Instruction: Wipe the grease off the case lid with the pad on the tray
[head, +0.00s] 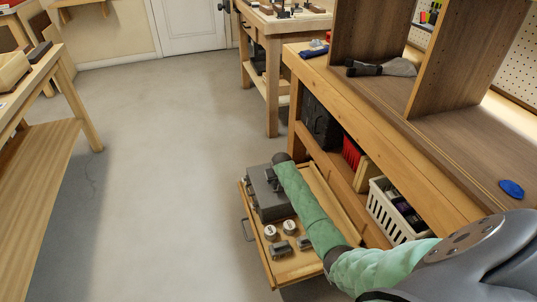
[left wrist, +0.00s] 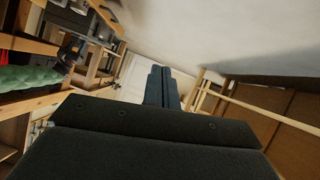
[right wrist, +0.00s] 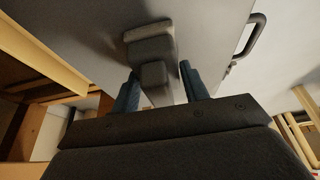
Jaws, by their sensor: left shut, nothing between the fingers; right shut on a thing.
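A grey case (head: 262,198) with a flat lid lies on the pulled-out wooden tray (head: 262,257) beside the bench. My right gripper (head: 274,182) is over the case in the head view. In the right wrist view its blue fingers (right wrist: 158,88) are shut on a grey block-like grip, which looks like the pad's (right wrist: 152,48). The pad is over the grey lid (right wrist: 215,25); I cannot tell if they touch. No grease can be made out. My left gripper shows only in the left wrist view (left wrist: 161,85), shut and empty.
Two white-topped round tins (head: 270,232) and small dark blocks (head: 282,249) sit on the tray. The workbench (head: 380,120) stands right of it, with a white basket (head: 396,212) below. Another table (head: 50,140) is at left. The floor between is clear.

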